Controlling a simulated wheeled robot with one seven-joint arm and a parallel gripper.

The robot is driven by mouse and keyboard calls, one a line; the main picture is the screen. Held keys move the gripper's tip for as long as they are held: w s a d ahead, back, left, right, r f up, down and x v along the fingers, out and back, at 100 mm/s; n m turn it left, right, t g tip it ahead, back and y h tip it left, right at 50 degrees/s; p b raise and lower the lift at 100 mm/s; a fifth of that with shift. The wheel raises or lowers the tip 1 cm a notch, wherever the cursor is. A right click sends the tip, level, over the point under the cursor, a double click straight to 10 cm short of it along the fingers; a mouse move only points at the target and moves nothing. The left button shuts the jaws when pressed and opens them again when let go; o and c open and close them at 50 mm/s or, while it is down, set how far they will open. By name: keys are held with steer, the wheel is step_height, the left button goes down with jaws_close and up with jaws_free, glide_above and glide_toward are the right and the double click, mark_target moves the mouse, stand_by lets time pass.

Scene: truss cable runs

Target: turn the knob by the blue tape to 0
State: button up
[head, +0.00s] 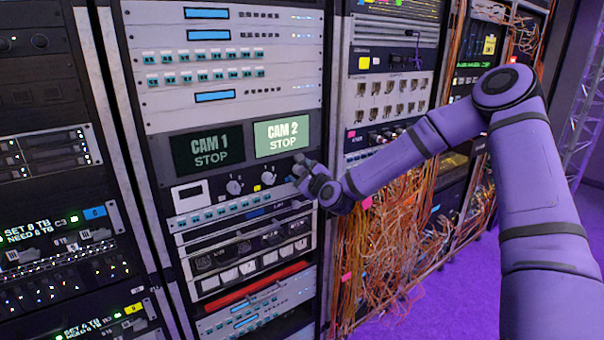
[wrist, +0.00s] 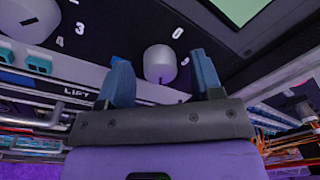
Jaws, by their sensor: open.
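A white round knob (wrist: 160,63) sits between and just beyond my gripper's fingers in the wrist view, with a printed 0 (wrist: 178,33) above right of it.
Two other white knobs, a left one (head: 235,187) and a middle one (head: 268,178), share the panel, with yellow tape (head: 257,188) between them. CAM 1 (head: 207,149) and CAM 2 (head: 281,137) screens, both reading STOP, sit above. Loose orange cables (head: 385,240) hang at the right.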

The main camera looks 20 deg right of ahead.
steer(key=c, duration=0.9)
